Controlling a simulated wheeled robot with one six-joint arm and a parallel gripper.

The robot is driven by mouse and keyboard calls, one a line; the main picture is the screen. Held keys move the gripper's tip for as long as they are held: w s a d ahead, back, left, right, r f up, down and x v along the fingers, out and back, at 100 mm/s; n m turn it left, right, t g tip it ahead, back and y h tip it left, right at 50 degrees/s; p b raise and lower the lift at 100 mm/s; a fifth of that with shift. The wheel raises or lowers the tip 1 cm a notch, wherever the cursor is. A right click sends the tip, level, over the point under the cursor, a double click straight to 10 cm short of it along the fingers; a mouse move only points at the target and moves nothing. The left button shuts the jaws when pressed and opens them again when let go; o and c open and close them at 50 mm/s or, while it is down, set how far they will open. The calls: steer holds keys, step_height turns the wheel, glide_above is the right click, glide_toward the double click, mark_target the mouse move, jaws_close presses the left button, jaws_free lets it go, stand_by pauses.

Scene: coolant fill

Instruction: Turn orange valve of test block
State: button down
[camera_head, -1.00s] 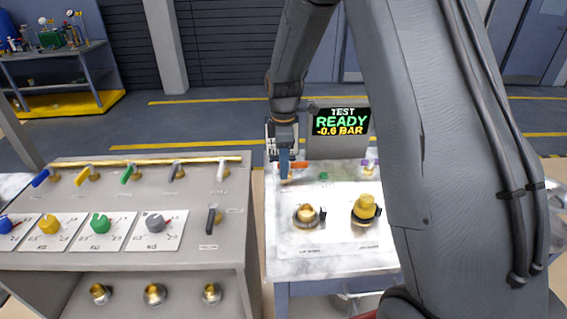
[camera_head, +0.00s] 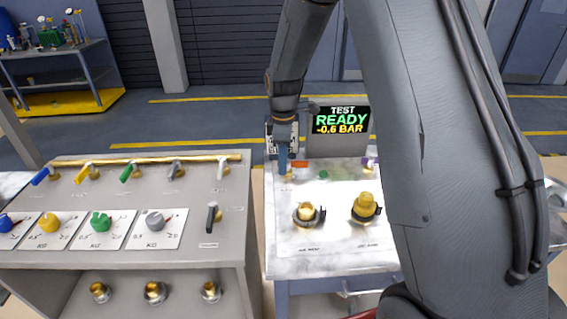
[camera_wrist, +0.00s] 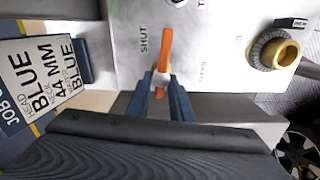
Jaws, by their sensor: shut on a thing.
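The orange valve handle (camera_head: 300,164) is on the light top of the test block (camera_head: 330,240), at its back left, partly hidden by my gripper in the head view. In the wrist view the orange handle (camera_wrist: 165,50) points away from the fingers, toward the top of the picture, with the label SHUT beside it on the left. My gripper (camera_wrist: 162,88) has its two blue fingers on either side of the handle's near end and is shut on it. In the head view my gripper (camera_head: 283,160) comes down from above onto the valve.
The display (camera_head: 340,120) reads TEST READY, -0.6 BAR. Brass fittings (camera_head: 366,206) and a green button (camera_head: 323,174) are on the block. A grey console (camera_head: 225,165) with coloured valves and knobs stands at left. In the wrist view a job card (camera_wrist: 40,75) is at left.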

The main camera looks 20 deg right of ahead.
steer(key=m, duration=0.4)
steer(key=shift+w+d, duration=0.1)
steer(key=shift+w, duration=0.15)
steer(key=m, duration=0.4)
steer(key=shift+w+d, duration=0.1)
steer(key=shift+d, duration=0.1)
steer(key=m, duration=0.4)
steer(key=shift+w+d, duration=0.1)
steer(key=shift+d, duration=0.1)
steer(key=shift+d+m, duration=0.2)
steer(key=shift+m, duration=1.6)
steer(key=c, duration=1.6)
jaws_free()
steer(key=shift+r+b, duration=1.2)
steer(key=shift+r, duration=2.75)
